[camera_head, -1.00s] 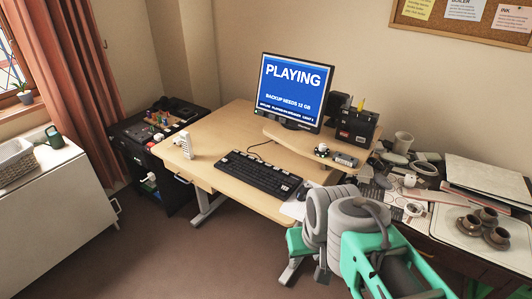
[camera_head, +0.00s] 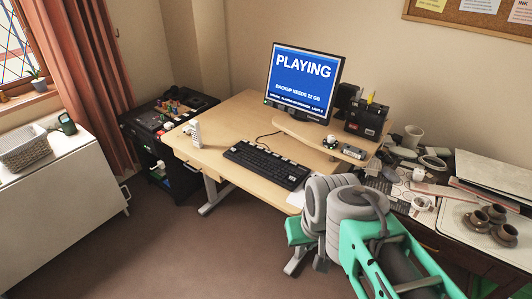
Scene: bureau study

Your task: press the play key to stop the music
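A black keyboard (camera_head: 265,164) lies on the light wooden desk (camera_head: 222,124), near its front edge. Its single keys are too small to tell apart, so I cannot pick out the play key. Behind it a monitor (camera_head: 303,82) shows a blue screen with "PLAYING" in large white letters and "BACKUP NEEDS 12 GB" below. Part of my arm, grey and green, shows at the lower right, in front of the desk's right end. My gripper is not in view.
A white block-like object (camera_head: 196,134) stands at the desk's left edge. A raised shelf (camera_head: 300,131) holds small items and a black box (camera_head: 366,119). A cluttered side table with brown cups (camera_head: 496,212) is at the right. Open floor (camera_head: 150,240) lies front left.

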